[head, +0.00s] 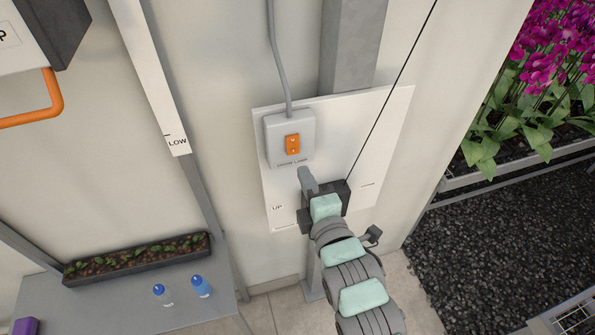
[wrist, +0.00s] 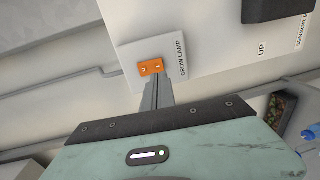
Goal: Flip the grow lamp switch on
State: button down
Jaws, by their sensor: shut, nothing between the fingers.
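The grow lamp switch (head: 292,144) is an orange rocker on a light grey box (head: 274,152), mounted on a white wall panel (head: 388,130). A label under the rocker reads GROW LAMP in the wrist view. My gripper (head: 305,172) is shut and empty, just below the box in the head view. In the wrist view the fingertips (wrist: 156,82) point at the rocker (wrist: 151,67) and overlap its lower edge. I cannot tell whether they touch it. Which way the rocker is set is too small to tell.
A grey cable (head: 280,60) runs up from the box. A thin dark cord (head: 400,80) hangs at its right. A bench with a planter (head: 140,262) and two blue-capped bottles (head: 200,287) stands lower left. Purple orchids (head: 560,45) fill a bed at the right.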

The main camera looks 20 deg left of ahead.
aim_at(294, 153)
jog(key=p+x, duration=0.1)
jog(key=x, duration=0.3)
jog(key=shift+w+a+r+p, duration=0.1)
jog(key=shift+a+p, duration=0.15)
jog(key=shift+p, duration=0.05)
jog(key=shift+w+a+f, duration=0.2)
jog(key=shift+w+a, duration=0.2)
jog(key=shift+w, duration=0.2)
jog(key=shift+f, duration=0.1)
